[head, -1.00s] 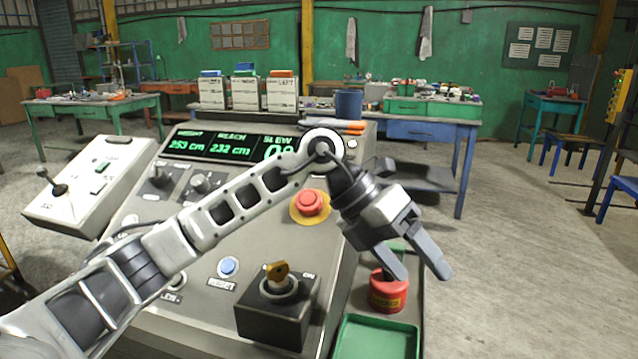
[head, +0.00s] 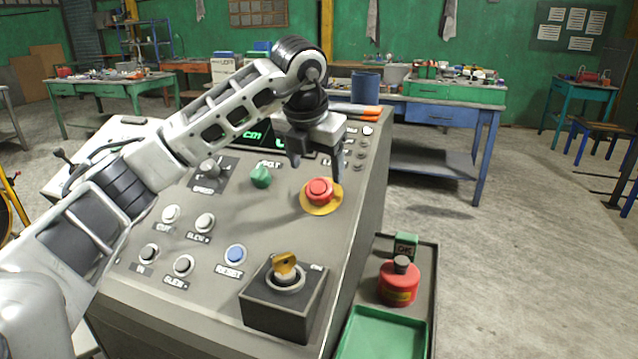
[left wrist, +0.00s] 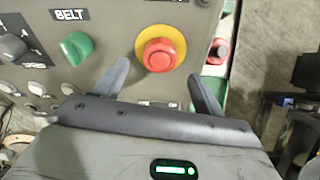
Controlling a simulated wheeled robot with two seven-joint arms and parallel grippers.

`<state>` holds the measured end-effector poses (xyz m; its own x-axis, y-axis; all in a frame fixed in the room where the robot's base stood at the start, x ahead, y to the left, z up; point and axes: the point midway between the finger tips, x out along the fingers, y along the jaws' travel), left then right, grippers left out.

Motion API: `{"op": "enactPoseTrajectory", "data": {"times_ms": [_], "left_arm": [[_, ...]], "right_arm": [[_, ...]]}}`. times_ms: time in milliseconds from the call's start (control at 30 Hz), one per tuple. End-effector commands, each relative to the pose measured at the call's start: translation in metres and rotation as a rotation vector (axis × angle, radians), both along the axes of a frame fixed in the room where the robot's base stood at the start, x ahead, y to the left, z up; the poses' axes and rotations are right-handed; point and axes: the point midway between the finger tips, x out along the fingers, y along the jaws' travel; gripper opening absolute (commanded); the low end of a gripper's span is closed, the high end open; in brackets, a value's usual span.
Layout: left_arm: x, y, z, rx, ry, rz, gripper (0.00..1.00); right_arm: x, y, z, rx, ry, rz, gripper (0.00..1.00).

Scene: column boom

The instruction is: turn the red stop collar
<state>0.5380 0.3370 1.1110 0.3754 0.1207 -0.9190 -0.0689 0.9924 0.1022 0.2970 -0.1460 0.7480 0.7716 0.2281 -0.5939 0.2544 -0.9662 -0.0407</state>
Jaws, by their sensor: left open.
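A round red stop button with a collar-like rim (head: 319,190) sits on a yellow disc (head: 321,209) on the sloping grey console. My left gripper (head: 316,163) is open and empty just above and behind the button in the head view, fingers pointing down. In the left wrist view the red stop (left wrist: 158,55) lies ahead, between the lines of the two spread fingers (left wrist: 159,84). I see no contact with it. My right gripper is not in view.
A green knob (head: 261,177) stands left of the stop. A key switch box (head: 283,303) with a yellow key is nearer. A red canister (head: 399,284) and a green tray (head: 384,335) lie to the right. Benches stand behind.

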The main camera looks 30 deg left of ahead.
Motion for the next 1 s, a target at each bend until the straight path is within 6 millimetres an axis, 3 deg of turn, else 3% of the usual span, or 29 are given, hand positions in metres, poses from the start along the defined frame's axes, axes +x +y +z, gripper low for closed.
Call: {"op": "enactPoseTrajectory", "data": {"times_ms": [100,300,733,900,1000], "left_arm": [[0.009,0.003,-0.023,0.000,0.005,0.000,0.70],[0.019,0.006,-0.047,0.000,0.002,-0.001,0.70],[0.023,0.007,-0.056,0.000,0.000,-0.002,0.70],[0.022,0.007,-0.056,0.000,0.000,-0.002,0.25],[0.023,0.007,-0.055,0.000,0.000,-0.002,0.25]], "right_arm": [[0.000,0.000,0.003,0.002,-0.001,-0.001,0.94],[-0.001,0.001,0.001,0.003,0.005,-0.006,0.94],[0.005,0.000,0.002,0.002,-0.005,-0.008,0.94],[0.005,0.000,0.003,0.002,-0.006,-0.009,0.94],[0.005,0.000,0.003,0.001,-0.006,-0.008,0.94]]}}
